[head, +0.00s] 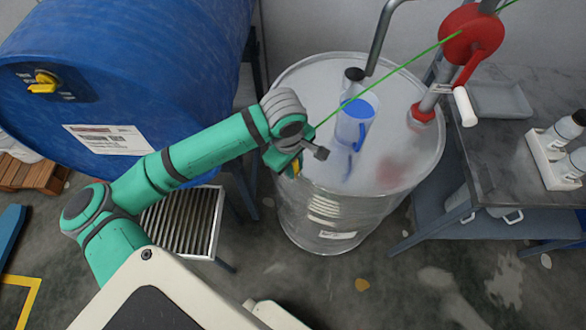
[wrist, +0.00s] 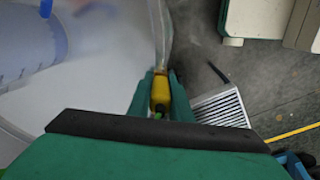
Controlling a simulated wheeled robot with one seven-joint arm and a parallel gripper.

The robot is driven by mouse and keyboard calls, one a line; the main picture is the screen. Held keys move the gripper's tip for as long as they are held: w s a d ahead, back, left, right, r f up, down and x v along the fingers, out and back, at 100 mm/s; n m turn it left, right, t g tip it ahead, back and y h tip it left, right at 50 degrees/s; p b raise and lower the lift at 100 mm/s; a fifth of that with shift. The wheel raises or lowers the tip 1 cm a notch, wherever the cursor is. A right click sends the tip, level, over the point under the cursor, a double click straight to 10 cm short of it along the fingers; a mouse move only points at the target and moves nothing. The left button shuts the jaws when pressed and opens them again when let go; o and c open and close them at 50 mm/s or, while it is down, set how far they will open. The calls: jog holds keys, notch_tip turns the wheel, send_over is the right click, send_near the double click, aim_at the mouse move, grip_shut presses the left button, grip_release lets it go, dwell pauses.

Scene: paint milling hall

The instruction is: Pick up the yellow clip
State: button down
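The yellow clip (wrist: 160,92) sits between the two teal fingers of my gripper (wrist: 161,88) in the wrist view. The fingers lie against both its sides with no visible gap, so my gripper looks shut on it. In the head view a small yellow bit of the clip (head: 296,168) shows at my gripper (head: 293,168), at the near left rim of the steel drum (head: 305,205). The clip appears to be at the drum's rim; whether it still grips the rim is hidden. A bit of green shows at its near end.
A blue mug-like jug (head: 356,122) stands on the drum lid. A thin green line (head: 400,70) runs from a red reel (head: 470,35) towards my wrist. A blue drum (head: 130,70) lies at left above a slatted grate (head: 185,222). A steel table (head: 515,165) stands right.

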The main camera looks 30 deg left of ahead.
jog(key=shift+r, duration=0.15)
notch_tip(320, 180, up, 28)
dwell(0.6)
jog(key=shift+w, duration=0.1)
dwell(0.3)
jog(key=shift+d, duration=0.1)
dwell(0.3)
